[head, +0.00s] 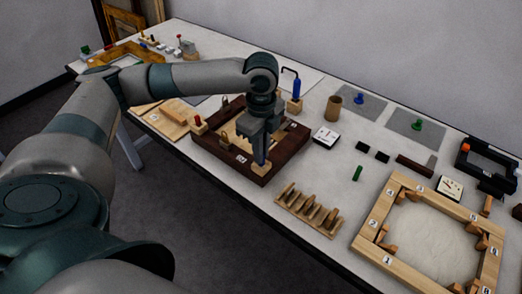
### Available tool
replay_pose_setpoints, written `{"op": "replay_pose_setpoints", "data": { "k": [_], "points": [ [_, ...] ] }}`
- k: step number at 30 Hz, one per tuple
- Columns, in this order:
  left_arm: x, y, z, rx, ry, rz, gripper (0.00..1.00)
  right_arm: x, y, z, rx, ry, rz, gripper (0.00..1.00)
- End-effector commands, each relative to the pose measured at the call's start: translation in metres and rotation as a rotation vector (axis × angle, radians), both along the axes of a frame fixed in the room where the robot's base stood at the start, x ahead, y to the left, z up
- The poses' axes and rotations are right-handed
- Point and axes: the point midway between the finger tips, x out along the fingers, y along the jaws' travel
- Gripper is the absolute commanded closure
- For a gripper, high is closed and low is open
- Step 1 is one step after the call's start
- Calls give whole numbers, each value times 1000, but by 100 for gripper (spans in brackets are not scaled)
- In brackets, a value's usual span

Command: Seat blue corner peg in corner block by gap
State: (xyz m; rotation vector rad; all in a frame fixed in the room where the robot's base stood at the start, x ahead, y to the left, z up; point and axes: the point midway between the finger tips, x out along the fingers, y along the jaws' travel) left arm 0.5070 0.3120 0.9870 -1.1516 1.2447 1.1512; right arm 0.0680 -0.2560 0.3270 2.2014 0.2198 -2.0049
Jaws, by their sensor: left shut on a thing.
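My left gripper (261,152) reaches in from the left and points down over the near right corner of a dark wooden frame (206,144). It is shut on the blue peg (262,160), of which only a narrow part shows between the fingers. A light wood corner block (259,170) sits at that corner, directly below the peg. I cannot tell whether the peg's lower end is in the block or just above it. My right gripper is not in view.
A rack of wooden pegs (308,211) and a light numbered frame (369,238) lie to the right. A red-topped block (198,124) stands at the dark frame's left corner. Behind are a blue-handled tool (296,89), a brown cup (333,107) and grey mats (372,105).

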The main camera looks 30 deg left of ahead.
Motion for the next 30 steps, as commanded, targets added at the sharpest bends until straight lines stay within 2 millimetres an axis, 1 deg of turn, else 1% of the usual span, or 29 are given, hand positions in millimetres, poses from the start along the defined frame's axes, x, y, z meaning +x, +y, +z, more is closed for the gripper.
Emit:
{"op": "replay_pose_setpoints", "data": {
  "k": [3,14,15,17,18,30],
  "points": [
    [-1,0,-7,0,2,-1,100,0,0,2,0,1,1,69],
    [-1,0,-9,0,1,-1,100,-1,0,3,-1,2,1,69],
    [0,0,-10,0,0,-1,88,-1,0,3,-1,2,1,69],
    [0,0,-10,0,0,-1,74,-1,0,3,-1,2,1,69],
    [0,0,-10,0,0,-1,72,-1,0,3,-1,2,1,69],
    [0,0,-7,0,0,-1,72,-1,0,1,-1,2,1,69]
  ]
}}
